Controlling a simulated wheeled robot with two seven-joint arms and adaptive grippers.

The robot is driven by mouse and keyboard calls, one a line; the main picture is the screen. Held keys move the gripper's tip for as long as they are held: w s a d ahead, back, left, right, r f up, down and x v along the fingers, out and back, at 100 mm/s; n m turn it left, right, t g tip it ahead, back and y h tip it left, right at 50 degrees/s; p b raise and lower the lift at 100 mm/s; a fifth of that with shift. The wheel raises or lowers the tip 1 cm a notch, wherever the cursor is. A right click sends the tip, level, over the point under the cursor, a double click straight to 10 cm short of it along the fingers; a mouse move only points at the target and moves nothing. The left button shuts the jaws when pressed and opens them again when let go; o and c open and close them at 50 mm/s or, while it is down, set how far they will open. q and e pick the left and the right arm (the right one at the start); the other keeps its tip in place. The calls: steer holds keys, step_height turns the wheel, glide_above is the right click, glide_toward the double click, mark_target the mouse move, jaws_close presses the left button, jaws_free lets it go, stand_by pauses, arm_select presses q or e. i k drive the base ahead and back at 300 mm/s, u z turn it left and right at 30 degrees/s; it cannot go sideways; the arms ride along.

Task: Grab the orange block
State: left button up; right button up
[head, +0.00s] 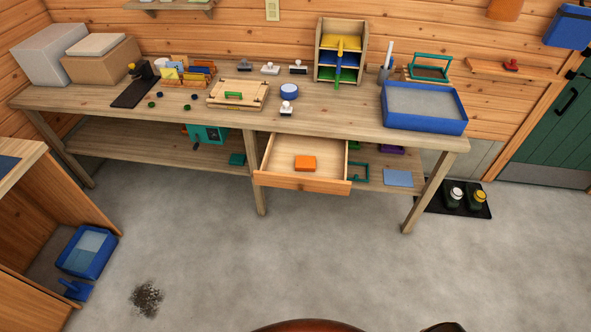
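The orange block (305,163) lies inside an open wooden drawer (300,183) that is pulled out under the front of the long workbench (340,122). Neither of my grippers is in the head view.
A bench leg (258,190) stands left of the drawer. The grey floor (250,255) in front is mostly clear.

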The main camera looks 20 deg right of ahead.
mark_target(303, 164)
steer(key=z, duration=1.9)
steer(key=i, duration=1.25)
steer(key=u, duration=2.45)
